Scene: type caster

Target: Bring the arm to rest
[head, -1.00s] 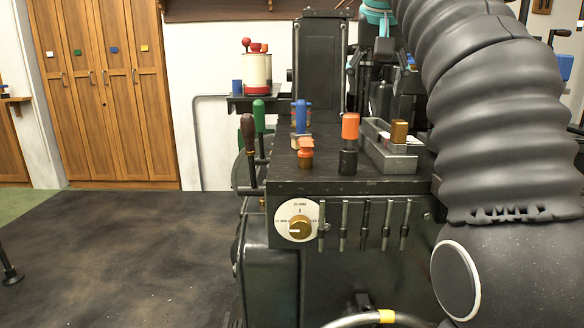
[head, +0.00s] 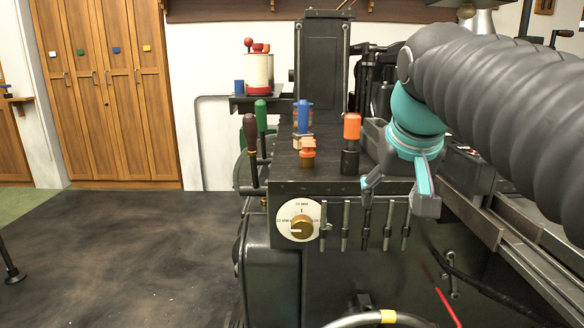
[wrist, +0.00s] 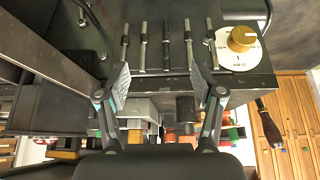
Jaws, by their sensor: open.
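My gripper (head: 398,192) is open, with nothing between its fingers. In the head view its grey and teal fingers point down by the right front edge of the dark machine top (head: 330,187). In the wrist view the two spread fingers (wrist: 160,85) frame the machine's front edge and its row of thin metal rods. My arm comes in from the right of the head view, with its ribbed sleeve bent over the machine. The grey tray on the machine top is largely hidden behind my gripper in the head view.
An orange-topped handle (head: 351,128) stands just left of my gripper. A blue-topped handle (head: 303,115), a small orange piece (head: 307,150) and two levers are farther left. A dial (head: 299,221) is on the front face.

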